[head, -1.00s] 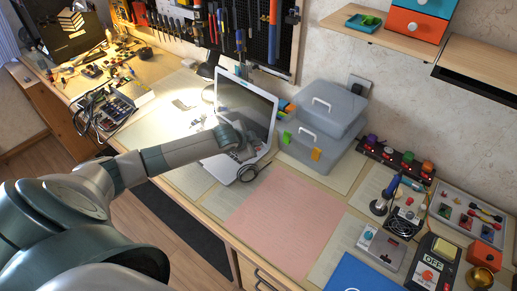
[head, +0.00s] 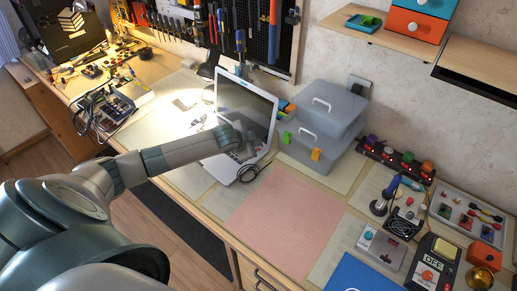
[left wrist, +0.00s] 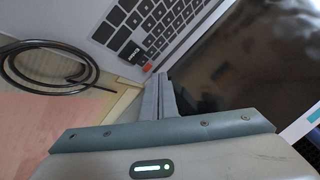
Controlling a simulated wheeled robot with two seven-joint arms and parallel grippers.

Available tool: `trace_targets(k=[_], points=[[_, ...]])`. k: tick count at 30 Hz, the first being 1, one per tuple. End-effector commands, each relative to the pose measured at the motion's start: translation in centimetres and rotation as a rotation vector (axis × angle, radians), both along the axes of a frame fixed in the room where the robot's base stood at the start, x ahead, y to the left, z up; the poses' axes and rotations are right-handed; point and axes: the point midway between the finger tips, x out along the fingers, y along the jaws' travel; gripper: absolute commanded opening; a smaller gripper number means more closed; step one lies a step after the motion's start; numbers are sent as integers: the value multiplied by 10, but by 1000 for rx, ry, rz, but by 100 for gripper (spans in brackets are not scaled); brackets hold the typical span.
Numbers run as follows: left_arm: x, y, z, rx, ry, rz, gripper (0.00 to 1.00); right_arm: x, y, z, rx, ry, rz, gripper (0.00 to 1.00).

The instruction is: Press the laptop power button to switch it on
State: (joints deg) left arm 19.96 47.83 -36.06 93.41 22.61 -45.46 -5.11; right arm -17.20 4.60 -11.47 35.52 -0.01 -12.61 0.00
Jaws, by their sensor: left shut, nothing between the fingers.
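The open laptop (head: 262,148) stands on the workbench, its screen (head: 247,105) dark. Its keyboard (left wrist: 150,22) fills the top of the left wrist view, with the dark screen (left wrist: 235,65) to the right. My left gripper (left wrist: 159,78) is shut and empty, its tips at the corner of the keyboard deck. A small orange-red mark (left wrist: 147,68) shows right beside the tips; I cannot tell whether they touch it or whether it is the power button. In the head view my left gripper (head: 240,151) is over the laptop's base and partly hides it. My right gripper is not in view.
A coiled black cable (left wrist: 50,68) lies beside the laptop. Grey lidded boxes (head: 320,130) stand right of the laptop. A bare pink mat (head: 275,222) lies in front. Electronics and a meter (head: 435,265) crowd the bench's right side.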

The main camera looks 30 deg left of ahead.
Motion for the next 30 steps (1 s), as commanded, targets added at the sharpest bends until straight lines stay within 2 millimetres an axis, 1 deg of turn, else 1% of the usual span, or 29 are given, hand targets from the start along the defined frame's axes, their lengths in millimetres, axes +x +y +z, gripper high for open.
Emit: trace_targets(k=[17, 30], points=[[0, 0, -1, 0, 0, 0, 0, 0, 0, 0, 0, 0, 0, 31], [0, 0, -9, 1, 0, -1, 0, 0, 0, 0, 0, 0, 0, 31]])
